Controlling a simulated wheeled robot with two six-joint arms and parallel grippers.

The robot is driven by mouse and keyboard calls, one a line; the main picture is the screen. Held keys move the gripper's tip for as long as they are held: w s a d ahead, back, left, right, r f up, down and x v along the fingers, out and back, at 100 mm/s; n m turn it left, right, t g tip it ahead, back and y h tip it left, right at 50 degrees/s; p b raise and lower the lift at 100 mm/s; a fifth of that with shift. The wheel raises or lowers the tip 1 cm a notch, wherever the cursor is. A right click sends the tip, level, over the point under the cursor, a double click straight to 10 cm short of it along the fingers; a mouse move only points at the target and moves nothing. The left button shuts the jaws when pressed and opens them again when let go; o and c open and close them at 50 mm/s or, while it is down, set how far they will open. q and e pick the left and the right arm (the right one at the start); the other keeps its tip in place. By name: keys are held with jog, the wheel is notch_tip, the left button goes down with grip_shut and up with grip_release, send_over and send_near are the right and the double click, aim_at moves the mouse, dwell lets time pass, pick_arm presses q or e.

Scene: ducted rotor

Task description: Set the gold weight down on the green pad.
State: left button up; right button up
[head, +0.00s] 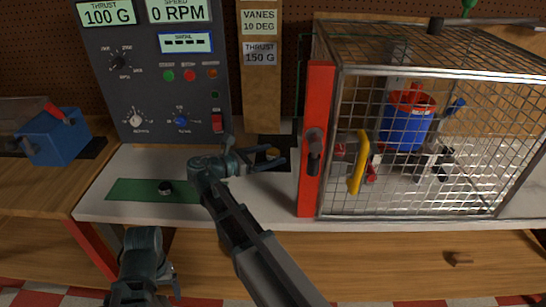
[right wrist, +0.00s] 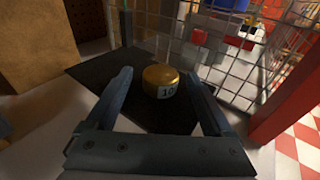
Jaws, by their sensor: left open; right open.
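The gold weight (right wrist: 162,82), a short cylinder with a label that seems to read 10, stands upright on a dark mat. In the head view the gold weight (head: 271,153) is partly hidden by my right gripper (head: 279,151). In the right wrist view my right gripper (right wrist: 157,72) is open, with one finger on each side of the weight and visible gaps. The green pad (head: 130,190) lies on the bench's left part; my right arm covers its right end. My left gripper (head: 172,282) is open and empty, low in front of the bench.
A small black knob-like object (head: 165,187) is on the green pad. A control panel (head: 150,80) stands behind the pad. A wire cage (head: 430,140) with a red post (head: 316,140) and yellow handle (head: 358,162) stands just right of the weight. A blue vise-like block (head: 58,140) is at far left.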

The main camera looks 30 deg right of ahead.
jog(key=shift+d, duration=0.7)
jog(key=shift+c, duration=0.4)
grip_shut()
jog(key=shift+r, duration=0.1)
